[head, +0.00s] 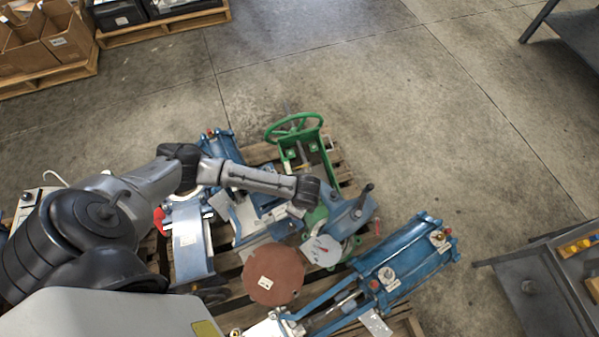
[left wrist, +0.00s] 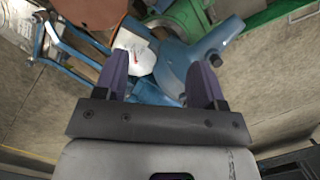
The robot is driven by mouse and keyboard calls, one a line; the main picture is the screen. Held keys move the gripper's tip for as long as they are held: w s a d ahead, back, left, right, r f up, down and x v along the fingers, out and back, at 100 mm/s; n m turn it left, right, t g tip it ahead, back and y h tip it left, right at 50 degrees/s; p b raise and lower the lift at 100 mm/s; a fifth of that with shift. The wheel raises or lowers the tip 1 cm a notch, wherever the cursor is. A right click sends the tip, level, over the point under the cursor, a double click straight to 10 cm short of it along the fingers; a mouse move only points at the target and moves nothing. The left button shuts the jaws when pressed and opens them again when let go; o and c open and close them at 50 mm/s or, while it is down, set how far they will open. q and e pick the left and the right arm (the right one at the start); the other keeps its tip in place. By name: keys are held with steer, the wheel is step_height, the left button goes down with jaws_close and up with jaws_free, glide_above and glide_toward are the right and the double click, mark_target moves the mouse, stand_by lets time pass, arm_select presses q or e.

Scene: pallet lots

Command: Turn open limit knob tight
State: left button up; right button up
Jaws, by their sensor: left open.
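I cannot single out the open limit knob for certain in either view. A blue actuator housing (head: 345,217) with a dark upright handle (head: 364,194) sits on the pallet. A white dial plate (head: 321,250) is on its near side. In the left wrist view the blue housing (left wrist: 178,62) and the dial plate with a red mark (left wrist: 136,55) lie beyond the fingers. My left gripper (left wrist: 160,72) is open, with nothing visible gripped between its fingers. In the head view my left arm ends above the housing's left side, and the fingers are not clear. My right gripper is not in view.
A green handwheel (head: 293,126) stands behind the housing. A brown disc (head: 273,276) is at the near left and a blue cylinder (head: 407,262) at the near right. The wooden pallet (head: 345,172) is crowded. Concrete floor (head: 420,110) is clear at upper right.

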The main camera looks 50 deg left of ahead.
arm_select(q)
steer(key=shift+s+d+r+p, duration=0.2)
steer(key=shift+d+r+p, duration=0.15)
steer(key=shift+d+r, duration=0.2)
